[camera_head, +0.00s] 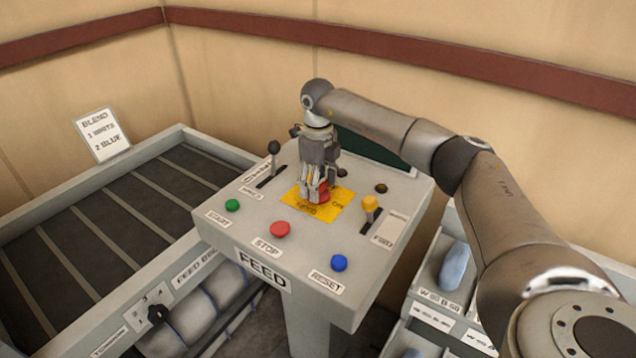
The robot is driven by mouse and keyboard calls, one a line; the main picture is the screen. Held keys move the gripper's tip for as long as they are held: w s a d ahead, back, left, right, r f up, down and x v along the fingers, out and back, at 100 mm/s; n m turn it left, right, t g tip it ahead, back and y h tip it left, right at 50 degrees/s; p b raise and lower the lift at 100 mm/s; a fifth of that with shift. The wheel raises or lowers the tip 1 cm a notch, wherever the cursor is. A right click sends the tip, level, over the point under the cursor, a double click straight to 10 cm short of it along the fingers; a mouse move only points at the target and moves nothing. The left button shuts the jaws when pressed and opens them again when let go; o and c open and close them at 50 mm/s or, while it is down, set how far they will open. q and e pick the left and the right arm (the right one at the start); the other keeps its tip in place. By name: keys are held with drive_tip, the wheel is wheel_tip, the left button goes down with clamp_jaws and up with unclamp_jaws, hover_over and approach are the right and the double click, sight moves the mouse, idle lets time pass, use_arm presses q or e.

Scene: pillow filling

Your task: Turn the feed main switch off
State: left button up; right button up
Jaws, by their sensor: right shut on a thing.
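The feed main switch (322,192) is a red part on a yellow plate (333,208) at the middle of the grey FEED console (215,246). My right gripper (316,193) points down over the plate and is shut on the red switch. The fingers and wrist hide most of the switch, so its exact turn cannot be read. Lettering on the plate is partly covered. My left gripper is not in view.
Nearby on the console are a black-knobbed lever (273,148), a yellow-knobbed lever (370,203), and green (232,205), red (280,229) and blue (339,263) buttons. A conveyor (110,235) lies left; bins (452,268) stand right.

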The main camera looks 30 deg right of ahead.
drive_tip(key=o, duration=1)
wheel_tip(320, 180, up, 12)
drive_tip(key=shift+r, duration=0.1)
